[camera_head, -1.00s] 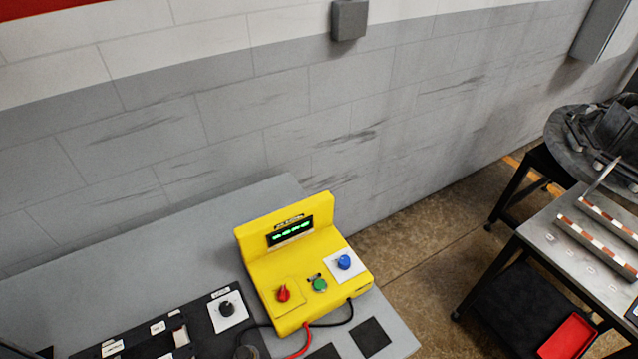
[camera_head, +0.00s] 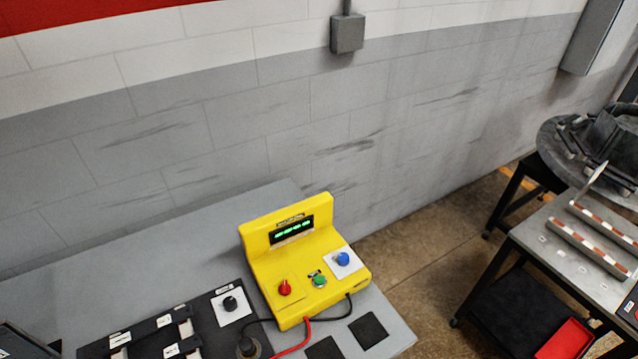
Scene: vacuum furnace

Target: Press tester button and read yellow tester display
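The yellow tester (camera_head: 257,249) stands on a grey table (camera_head: 110,277) in the head view. Its dark display (camera_head: 291,231) shows lit green characters, too small and blurred for me to read. On its sloped front are a red knob (camera_head: 285,287), a green button (camera_head: 319,281) and a blue knob (camera_head: 343,258) on a white plate. A red cable (camera_head: 294,350) and a black cable leave its front edge. Neither of my grippers is in view, and nothing touches the tester.
A black panel (camera_head: 204,320) with labels and a black knob (camera_head: 230,304) lies left of the tester. Dark square pads (camera_head: 369,330) lie in front of it. At right stands a metal cart (camera_head: 555,262) with striped bars and a red tray (camera_head: 566,341). Floor shows between table and cart.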

